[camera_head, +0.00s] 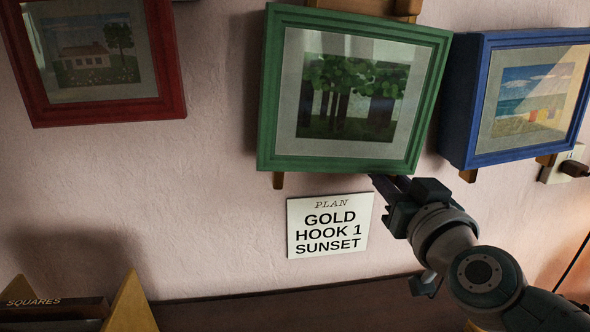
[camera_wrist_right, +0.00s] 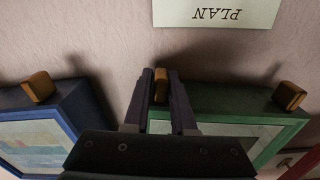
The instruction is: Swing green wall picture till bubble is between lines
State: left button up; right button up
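The green wall picture (camera_head: 340,163) hangs in the upper middle, its frame around a painting of trees. It looks slightly turned on the wall. A wooden piece (camera_head: 405,7) at its top edge is cut off by the view. No bubble or lines can be seen. My right gripper (camera_head: 381,183) is at the picture's lower right edge. In the right wrist view my right gripper (camera_wrist_right: 160,80) has its fingers on both sides of a small wooden block (camera_wrist_right: 160,86) under the green frame (camera_wrist_right: 228,110), seemingly touching it. The other block (camera_head: 278,181) is free. My left gripper is not in view.
A blue picture (camera_head: 455,100) hangs close on the right, a red one (camera_head: 108,110) on the left. A white plan card (camera_head: 330,225) is on the wall below.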

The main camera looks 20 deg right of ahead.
grip_shut()
dwell(1.0)
